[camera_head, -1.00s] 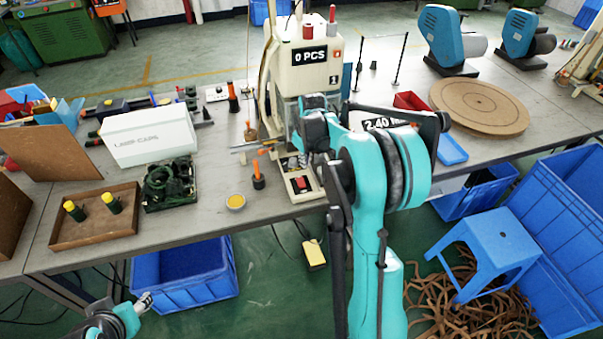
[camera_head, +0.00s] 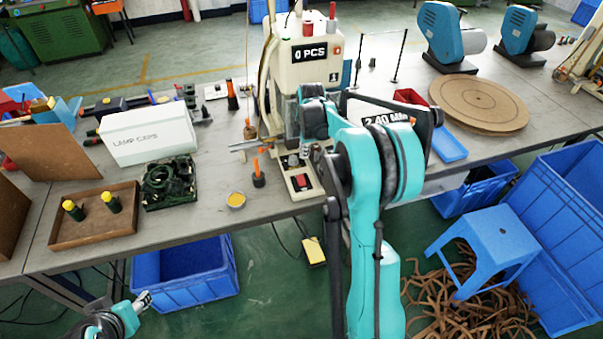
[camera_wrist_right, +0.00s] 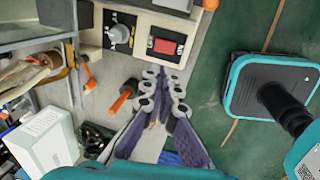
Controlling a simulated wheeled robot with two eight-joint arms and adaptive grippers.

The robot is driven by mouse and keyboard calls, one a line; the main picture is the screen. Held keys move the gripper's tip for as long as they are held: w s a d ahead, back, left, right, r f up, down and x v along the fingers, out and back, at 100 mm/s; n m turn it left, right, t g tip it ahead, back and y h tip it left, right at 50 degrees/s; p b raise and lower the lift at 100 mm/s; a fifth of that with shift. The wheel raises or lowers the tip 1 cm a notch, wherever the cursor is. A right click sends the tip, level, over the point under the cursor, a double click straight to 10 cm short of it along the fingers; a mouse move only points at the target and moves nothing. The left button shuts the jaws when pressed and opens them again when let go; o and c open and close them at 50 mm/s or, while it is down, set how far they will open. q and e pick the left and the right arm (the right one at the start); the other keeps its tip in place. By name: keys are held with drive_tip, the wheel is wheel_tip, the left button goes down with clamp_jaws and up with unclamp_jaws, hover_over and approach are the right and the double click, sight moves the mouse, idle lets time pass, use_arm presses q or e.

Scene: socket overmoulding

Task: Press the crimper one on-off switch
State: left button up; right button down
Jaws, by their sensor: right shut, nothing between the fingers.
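The crimper (camera_head: 308,55) is a cream machine with a "0 PCS" display and a "1" label. Its on-off switch (camera_head: 301,181) is a red rocker in a dark frame on the front of its base. In the right wrist view the red switch (camera_wrist_right: 163,46) lies just beyond the fingertips. My right gripper (camera_wrist_right: 164,76) is shut and empty, its tips pointing toward the switch with a small apparent gap. In the head view its fingers are largely hidden by my arm. My left gripper (camera_head: 143,300) is low at left, away from the table; its jaws are too small to judge.
A grey knob (camera_wrist_right: 119,34) sits beside the switch. An orange-tipped tool (camera_head: 258,172) and a yellow dish (camera_head: 236,200) stand left of the base. A "LAMP CAPS" box (camera_head: 148,135) and a wooden tray (camera_head: 95,233) are farther left. A blue stool (camera_head: 487,243) stands at right.

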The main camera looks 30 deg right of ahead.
sight(301, 177)
drive_tip(key=shift+f, duration=0.15)
drive_tip(key=b+x, duration=0.5)
drive_tip(key=x, duration=0.8)
drive_tip(key=shift+f, duration=0.35)
drive_tip(key=shift+w, duration=0.1)
